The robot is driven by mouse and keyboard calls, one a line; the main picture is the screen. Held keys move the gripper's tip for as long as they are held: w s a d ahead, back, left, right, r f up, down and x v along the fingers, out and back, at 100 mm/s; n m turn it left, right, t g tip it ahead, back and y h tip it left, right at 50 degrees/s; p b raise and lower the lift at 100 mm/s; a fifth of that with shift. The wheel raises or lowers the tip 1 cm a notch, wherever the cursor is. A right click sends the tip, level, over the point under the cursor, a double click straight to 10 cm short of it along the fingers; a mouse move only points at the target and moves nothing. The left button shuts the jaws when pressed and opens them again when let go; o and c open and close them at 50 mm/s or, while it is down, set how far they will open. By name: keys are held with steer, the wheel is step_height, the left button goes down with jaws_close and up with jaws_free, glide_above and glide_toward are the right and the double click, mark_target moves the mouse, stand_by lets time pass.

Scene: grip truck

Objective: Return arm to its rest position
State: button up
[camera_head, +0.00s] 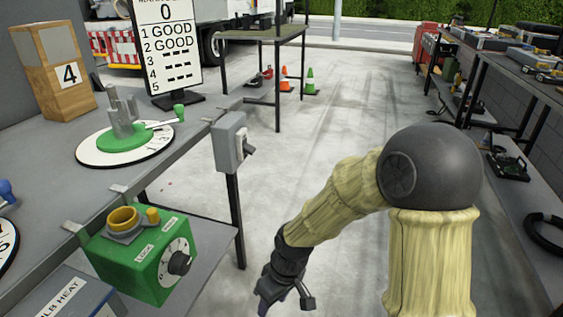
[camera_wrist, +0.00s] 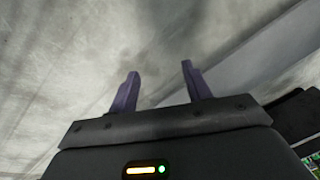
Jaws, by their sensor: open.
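My arm shows in the head view, bent at a dark round joint, with its tan-covered forearm slanting down to the left. My gripper (camera_head: 286,295) hangs low over the concrete floor, to the right of the green box. In the wrist view my gripper (camera_wrist: 160,88) has its two purple fingers apart, with nothing between them but pale floor. It touches nothing that I can see. The very tips of the fingers are small and dark in the head view.
On the left is a grey workbench (camera_head: 205,112) with a green box (camera_head: 130,262), a grey switch box (camera_head: 229,141) and a green dial stand (camera_head: 122,140). A shelf (camera_head: 540,88) with tools lines the right. Traffic cones (camera_head: 310,82) stand farther back. The middle floor is clear.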

steer(key=s+d+r+m+t+h+p, duration=0.35)
steer(key=d+r+m+p, duration=0.4)
steer(key=d+r, duration=0.75)
step_height(320, 180, up, 36)
steer(key=d+m+p, duration=0.1)
steer(key=d+p, duration=0.1)
steer(key=p, duration=3.4)
steer(key=shift+m+y, duration=0.35)
steer(key=shift+y, duration=0.1)
steer(key=shift+d+g, duration=0.1)
steer(key=shift+g, duration=0.15)
